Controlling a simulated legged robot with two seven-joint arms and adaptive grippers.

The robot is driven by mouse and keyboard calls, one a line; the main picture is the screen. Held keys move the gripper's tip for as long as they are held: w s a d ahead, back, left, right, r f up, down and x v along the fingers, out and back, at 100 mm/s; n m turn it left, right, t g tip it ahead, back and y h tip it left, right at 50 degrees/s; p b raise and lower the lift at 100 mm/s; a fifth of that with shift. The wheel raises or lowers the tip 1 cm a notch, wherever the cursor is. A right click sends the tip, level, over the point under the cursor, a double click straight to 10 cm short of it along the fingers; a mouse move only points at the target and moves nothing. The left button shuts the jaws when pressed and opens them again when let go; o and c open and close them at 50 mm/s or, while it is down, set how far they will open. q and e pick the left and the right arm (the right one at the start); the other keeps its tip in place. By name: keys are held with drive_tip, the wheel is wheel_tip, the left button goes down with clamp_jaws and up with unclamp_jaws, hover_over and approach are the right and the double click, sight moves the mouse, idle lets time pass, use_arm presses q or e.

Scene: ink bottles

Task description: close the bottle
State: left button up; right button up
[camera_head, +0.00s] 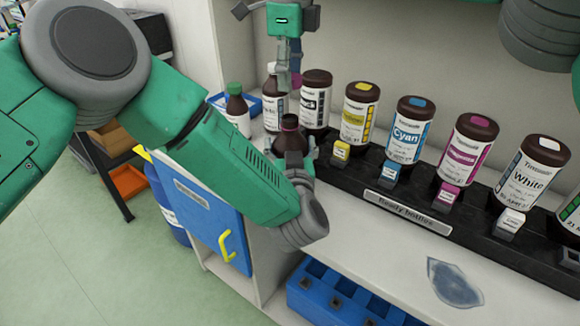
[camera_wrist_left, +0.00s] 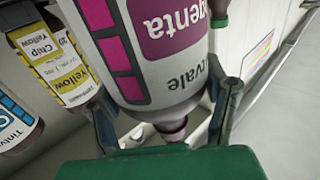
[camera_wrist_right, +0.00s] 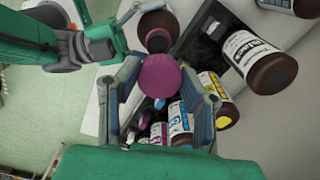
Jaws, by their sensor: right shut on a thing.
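The magenta bottle (camera_wrist_left: 160,75) fills the left wrist view, its label upside down there. It shows as a dark bottle with a magenta neck (camera_head: 290,137) in the head view. My left gripper (camera_head: 297,163) has its fingers on both sides of this bottle and appears shut on it. My right gripper (camera_head: 288,78) reaches down from above. In the right wrist view, its fingers are shut on a round magenta cap (camera_wrist_right: 160,75). The cap looks apart from the bottle's neck (camera_wrist_right: 157,40), over the dark bottle. The exact gap is hard to tell.
A black rack (camera_head: 467,236) labelled for ready bottles holds several labelled bottles to the right, including the cyan bottle (camera_head: 408,130). A green-capped bottle (camera_head: 236,108) and a white-labelled bottle (camera_head: 272,98) stand close on the left.

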sight(287, 117)
use_arm(q)
drive_tip(key=shift+a, duration=0.35)
use_arm(e)
drive_tip(key=f, duration=0.3)
drive_tip(key=a+f, duration=0.1)
drive_tip(key=f, duration=0.1)
drive_tip(key=shift+s, duration=0.1)
use_arm(q)
drive_tip(key=shift+d, duration=0.15)
use_arm(e)
drive_tip(key=shift+d, duration=0.15)
drive_tip(key=shift+f, duration=0.8)
drive_tip(key=shift+f, duration=0.55)
